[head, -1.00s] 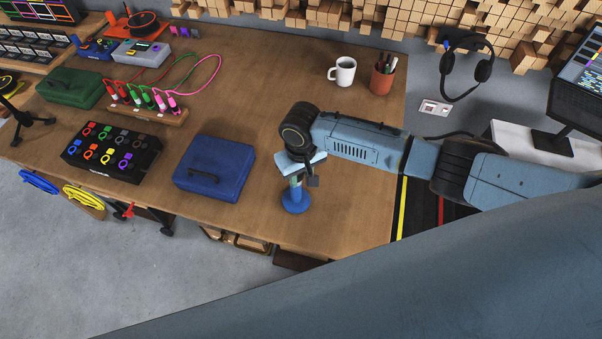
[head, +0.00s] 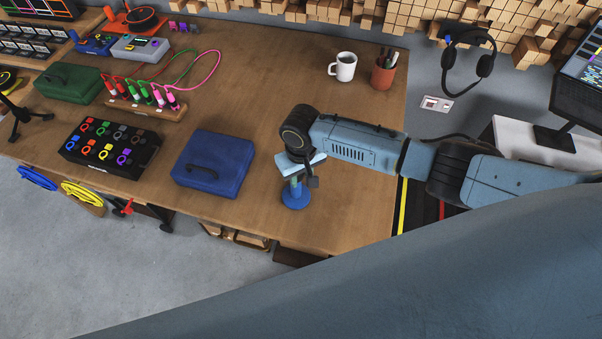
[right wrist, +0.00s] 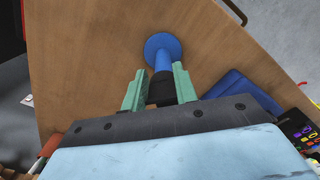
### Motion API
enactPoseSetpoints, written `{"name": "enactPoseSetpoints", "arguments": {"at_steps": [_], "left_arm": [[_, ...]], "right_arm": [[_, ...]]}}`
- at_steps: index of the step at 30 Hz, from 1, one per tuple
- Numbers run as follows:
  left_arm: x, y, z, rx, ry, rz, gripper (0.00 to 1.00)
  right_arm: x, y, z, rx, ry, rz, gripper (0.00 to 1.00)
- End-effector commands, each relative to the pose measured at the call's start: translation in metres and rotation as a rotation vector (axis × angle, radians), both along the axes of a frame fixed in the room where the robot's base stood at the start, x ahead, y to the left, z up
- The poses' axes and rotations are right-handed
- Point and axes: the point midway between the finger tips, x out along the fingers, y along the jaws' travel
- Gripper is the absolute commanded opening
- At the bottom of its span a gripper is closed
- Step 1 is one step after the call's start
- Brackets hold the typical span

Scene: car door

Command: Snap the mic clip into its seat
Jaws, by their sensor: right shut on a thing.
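A blue stand with a round base (head: 295,199) stands on the table near its front edge; its post rises under my right gripper. It also shows in the right wrist view (right wrist: 163,46). My right gripper (right wrist: 159,83), which shows in the head view too (head: 296,180), points down over the stand. Its green fingers are shut on a black piece (right wrist: 160,92), which seems to be the mic clip. The black piece lines up with the top of the blue post; I cannot tell whether it is seated. My left gripper is not in view.
A closed blue case (head: 213,163) lies left of the stand. A white mug (head: 344,67) and a pen cup (head: 383,73) stand at the back. The middle table is clear.

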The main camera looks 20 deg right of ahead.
Motion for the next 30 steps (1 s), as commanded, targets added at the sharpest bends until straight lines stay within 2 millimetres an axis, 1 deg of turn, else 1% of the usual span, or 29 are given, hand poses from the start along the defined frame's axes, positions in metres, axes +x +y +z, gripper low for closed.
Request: {"name": "enactPoseSetpoints", "arguments": {"at_steps": [4, 5, 9, 10, 11, 18, 22, 26, 30], "left_arm": [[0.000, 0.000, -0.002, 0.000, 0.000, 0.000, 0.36], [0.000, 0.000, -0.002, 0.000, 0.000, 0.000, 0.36], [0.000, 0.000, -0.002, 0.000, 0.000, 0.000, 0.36], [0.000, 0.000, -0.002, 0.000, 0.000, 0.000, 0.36], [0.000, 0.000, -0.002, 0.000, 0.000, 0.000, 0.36], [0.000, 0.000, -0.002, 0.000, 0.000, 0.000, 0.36], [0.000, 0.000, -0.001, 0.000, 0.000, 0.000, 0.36], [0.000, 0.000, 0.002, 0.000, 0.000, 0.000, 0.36], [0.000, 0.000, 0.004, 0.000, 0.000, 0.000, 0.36]], "right_arm": [[0.000, 0.000, -0.004, 0.000, 0.000, 0.000, 0.07], [0.000, 0.000, -0.005, 0.000, 0.000, 0.000, 0.30], [0.000, 0.000, -0.004, 0.000, 0.000, 0.000, 0.48], [0.000, 0.000, -0.004, 0.000, 0.000, 0.000, 0.52], [0.000, 0.000, -0.004, 0.000, 0.000, 0.000, 0.54], [0.000, 0.000, -0.004, -0.001, 0.000, 0.000, 0.54], [0.000, 0.000, 0.004, 0.000, -0.001, 0.000, 0.54], [0.001, 0.000, 0.026, 0.001, -0.004, 0.000, 0.54], [0.001, 0.000, 0.058, 0.001, -0.006, 0.001, 0.54]]}}
